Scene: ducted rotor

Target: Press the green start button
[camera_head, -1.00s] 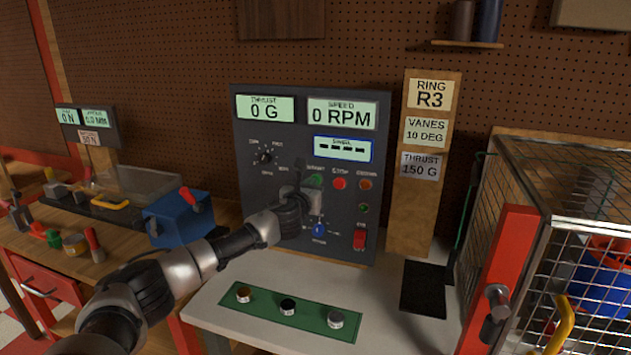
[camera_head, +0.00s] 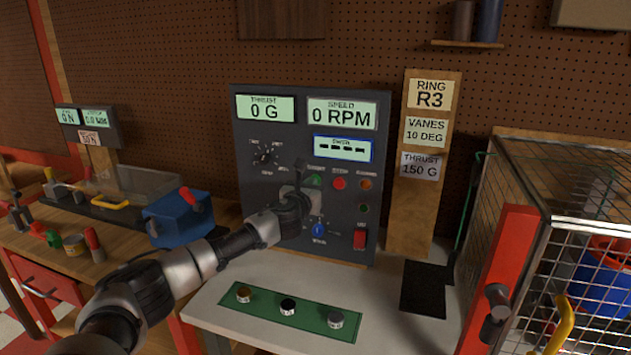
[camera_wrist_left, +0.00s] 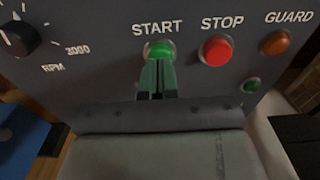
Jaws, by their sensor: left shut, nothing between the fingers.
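The green start button (camera_wrist_left: 160,49) sits under the word START on the dark control panel (camera_head: 255,195). In the left wrist view my left gripper (camera_wrist_left: 157,62) is shut and empty, with its fingertips at the lower part of the button and covering it in part. Whether the tips touch the button or stop just short, I cannot tell. In the head view the green button (camera_head: 314,181) shows just above and right of my left gripper (camera_head: 309,190). My right gripper is not in view.
The red stop button (camera_wrist_left: 216,50) is close to the right of the start button. An orange guard lamp (camera_wrist_left: 276,43) and a small green lamp (camera_wrist_left: 251,85) are further right. The speed display (camera_head: 342,115) reads 0 RPM. A wire cage (camera_head: 590,250) stands at the right.

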